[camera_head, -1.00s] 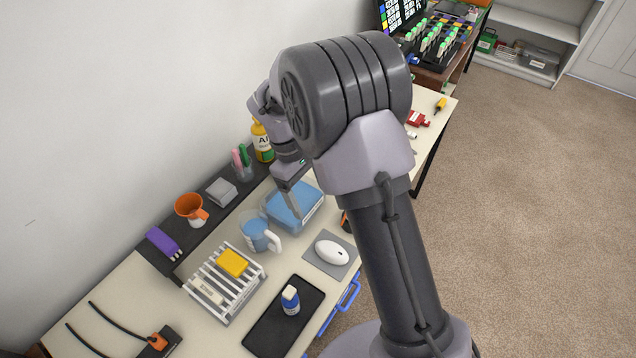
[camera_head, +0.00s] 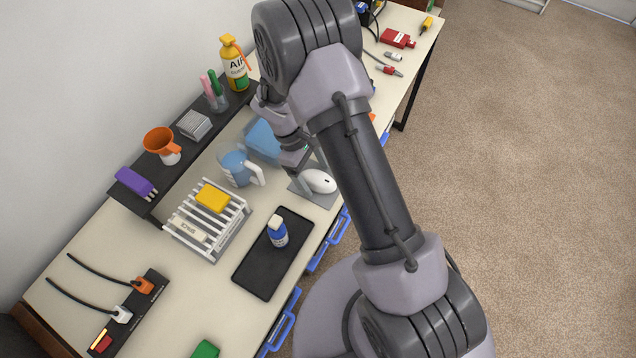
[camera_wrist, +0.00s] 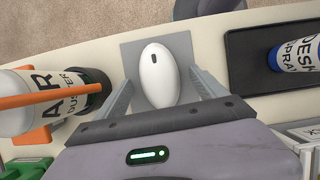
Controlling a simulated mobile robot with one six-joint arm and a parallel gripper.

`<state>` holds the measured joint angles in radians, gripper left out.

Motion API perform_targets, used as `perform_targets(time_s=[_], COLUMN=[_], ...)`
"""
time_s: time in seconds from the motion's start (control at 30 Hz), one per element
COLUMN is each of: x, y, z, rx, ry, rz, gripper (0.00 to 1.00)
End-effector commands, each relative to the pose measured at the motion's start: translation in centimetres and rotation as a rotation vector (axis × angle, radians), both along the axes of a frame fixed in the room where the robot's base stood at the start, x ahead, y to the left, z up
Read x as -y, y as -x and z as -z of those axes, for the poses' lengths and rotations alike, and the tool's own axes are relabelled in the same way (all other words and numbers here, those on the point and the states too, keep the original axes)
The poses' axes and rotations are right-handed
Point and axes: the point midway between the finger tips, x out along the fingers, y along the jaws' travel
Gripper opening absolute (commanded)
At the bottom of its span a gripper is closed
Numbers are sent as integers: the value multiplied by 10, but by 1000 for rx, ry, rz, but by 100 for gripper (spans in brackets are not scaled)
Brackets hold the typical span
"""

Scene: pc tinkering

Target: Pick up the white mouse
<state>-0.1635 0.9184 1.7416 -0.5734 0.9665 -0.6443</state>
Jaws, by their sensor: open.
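The white mouse (camera_head: 319,181) lies on a small grey mouse pad (camera_head: 300,187) near the front edge of the desk. In the wrist view the mouse (camera_wrist: 159,76) sits upright on the pad (camera_wrist: 182,46), between and ahead of the two fingers. My gripper (camera_wrist: 162,92) is open and empty, with one finger on each side of the mouse. In the head view my gripper (camera_head: 306,165) is just above and left of the mouse, and my arm partly hides that area. I cannot tell the exact height between fingertips and mouse.
A blue mug (camera_head: 237,168) and a blue box (camera_head: 264,142) stand close by. A black tray (camera_head: 262,270) holds a spray bottle (camera_head: 277,232). In the wrist view an air duster (camera_wrist: 50,98) lies near the left finger. A white rack (camera_head: 186,232) stands further left.

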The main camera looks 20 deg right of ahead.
Motion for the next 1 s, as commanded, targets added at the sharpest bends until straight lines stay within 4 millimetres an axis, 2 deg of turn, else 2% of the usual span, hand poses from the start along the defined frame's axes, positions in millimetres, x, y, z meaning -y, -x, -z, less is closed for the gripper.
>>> perform_targets(time_s=[0.03, 0.2, 0.53, 0.8, 1.0], x=[1, 1, 1, 1, 1], y=[1, 1, 1, 0, 0], z=[5, 2, 2, -1, -27], rx=[0, 1, 1, 2, 3], ry=[0, 0, 0, 0, 0], rz=[0, 1, 1, 1, 1], gripper=[81, 79, 14, 13, 13])
